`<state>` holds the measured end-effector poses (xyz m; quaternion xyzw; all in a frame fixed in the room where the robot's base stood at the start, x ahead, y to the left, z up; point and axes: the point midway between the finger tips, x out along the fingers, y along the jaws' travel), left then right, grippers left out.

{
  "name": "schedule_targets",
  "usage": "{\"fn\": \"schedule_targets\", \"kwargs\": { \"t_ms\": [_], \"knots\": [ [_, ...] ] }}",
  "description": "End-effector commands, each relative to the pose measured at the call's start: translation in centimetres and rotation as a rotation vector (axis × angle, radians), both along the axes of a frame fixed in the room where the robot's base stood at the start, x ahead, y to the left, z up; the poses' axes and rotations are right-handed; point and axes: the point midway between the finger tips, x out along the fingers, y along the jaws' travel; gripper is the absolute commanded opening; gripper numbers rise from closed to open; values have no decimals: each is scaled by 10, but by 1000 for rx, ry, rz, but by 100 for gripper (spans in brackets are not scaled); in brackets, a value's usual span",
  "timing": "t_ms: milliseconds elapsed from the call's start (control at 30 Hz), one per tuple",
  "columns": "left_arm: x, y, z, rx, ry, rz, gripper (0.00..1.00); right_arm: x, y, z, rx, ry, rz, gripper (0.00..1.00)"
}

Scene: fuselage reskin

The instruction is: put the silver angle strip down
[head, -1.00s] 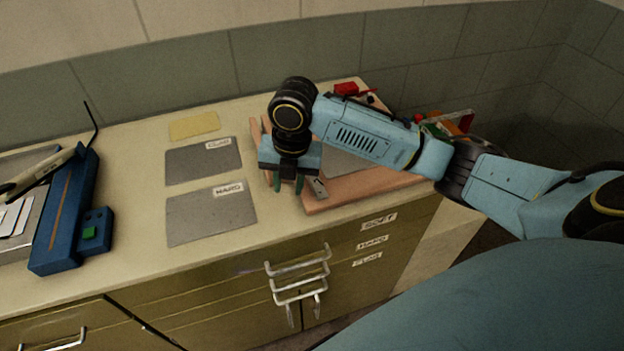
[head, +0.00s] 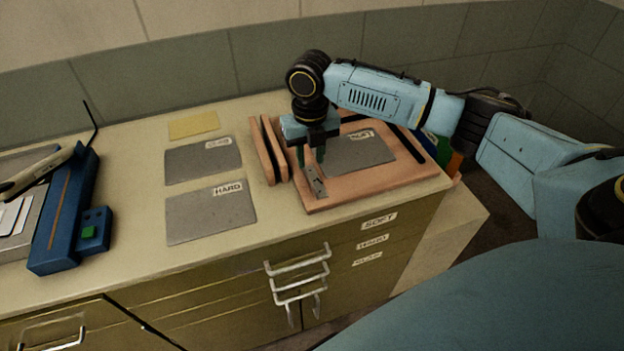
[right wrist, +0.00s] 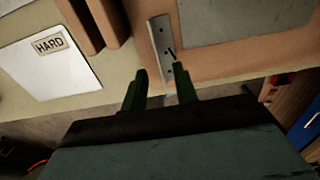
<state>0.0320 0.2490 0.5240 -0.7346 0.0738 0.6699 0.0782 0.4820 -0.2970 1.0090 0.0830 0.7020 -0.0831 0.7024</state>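The silver angle strip (head: 315,182) lies on the left end of the tan board (head: 385,186), close to its front left corner. In the right wrist view the strip (right wrist: 158,40) shows small dark holes, and its near end is partly behind a fingertip. My right gripper (head: 310,155) is above the strip's far end, pointing down. Its two green fingers (right wrist: 160,85) are apart with nothing visibly clamped between them. I cannot tell whether a fingertip touches the strip. My left gripper is not in view.
A grey sheet (head: 360,152) lies on the board. Two tan blocks (head: 268,150) stand just left of it. Grey sheets, one labelled HARD (head: 210,212), and a yellow sheet (head: 193,125) lie farther left. A blue tool (head: 65,210) is at far left. Bare counter lies in front.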

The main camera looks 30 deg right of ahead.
Motion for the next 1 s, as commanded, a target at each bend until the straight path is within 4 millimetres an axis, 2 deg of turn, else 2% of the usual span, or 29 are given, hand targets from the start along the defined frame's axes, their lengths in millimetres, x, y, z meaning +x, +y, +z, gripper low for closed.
{"fn": "schedule_targets", "kwargs": {
  "t_ms": [333, 633, 667, 867, 1000],
  "knots": [
    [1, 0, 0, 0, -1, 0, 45, -1, 3, -46, 0, 3, 0, 29],
    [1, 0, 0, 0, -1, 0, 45, -1, 3, -52, -1, 0, 1, 29],
    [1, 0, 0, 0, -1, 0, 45, -1, 3, -52, -1, 0, 1, 28],
    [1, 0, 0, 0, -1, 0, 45, -1, 3, -52, -1, 0, 1, 2],
    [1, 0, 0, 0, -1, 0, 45, -1, 3, -52, -1, 0, 0, 0]
  ]
}}
